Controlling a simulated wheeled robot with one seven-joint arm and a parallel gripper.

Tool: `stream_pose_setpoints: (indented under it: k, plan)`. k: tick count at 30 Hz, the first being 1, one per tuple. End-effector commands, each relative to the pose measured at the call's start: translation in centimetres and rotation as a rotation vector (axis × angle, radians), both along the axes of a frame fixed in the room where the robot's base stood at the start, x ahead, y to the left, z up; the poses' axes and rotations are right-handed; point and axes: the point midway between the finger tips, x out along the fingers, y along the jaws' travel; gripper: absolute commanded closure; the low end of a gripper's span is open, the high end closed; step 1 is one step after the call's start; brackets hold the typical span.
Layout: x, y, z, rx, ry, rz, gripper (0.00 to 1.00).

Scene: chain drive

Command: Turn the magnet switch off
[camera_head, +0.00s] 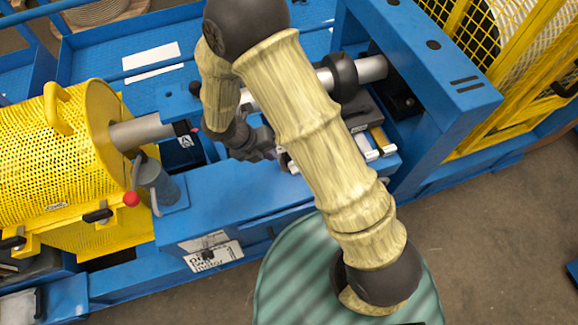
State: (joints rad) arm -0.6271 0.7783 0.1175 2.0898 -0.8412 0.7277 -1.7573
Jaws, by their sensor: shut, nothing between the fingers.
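My gripper (264,151) is dark grey and hangs over the blue machine bed, under the silver shaft, partly behind my own arm. It is shut and I see nothing held in it. A grey cylinder (158,184) with a lever ending in a red knob (131,199) stands on a blue plate left of my gripper, well apart from it. A small black box with a white label (186,139) sits by the shaft, between that cylinder and my gripper. I cannot tell for sure which part is the magnet switch; no readable label names it.
A yellow perforated guard (60,150) covers the left end of the shaft (365,69). A blue frame (425,60) and a yellow mesh cage (470,25) stand at the right. Small white and yellow blocks (378,140) lie right of my arm. Open floor (510,230) shows lower right.

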Motion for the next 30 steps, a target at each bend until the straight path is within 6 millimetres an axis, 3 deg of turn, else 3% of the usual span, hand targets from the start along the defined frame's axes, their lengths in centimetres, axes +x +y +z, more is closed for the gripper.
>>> stream_pose_setpoints:
  k: [4,17,30]
  plan:
    - [0.0,1.1,-0.9,-0.043,0.053,0.158,1.0]
    - [0.1,0.9,-1.4,-0.046,0.055,0.163,1.0]
    - [0.9,-2.4,-7.2,-0.047,0.057,0.164,1.0]
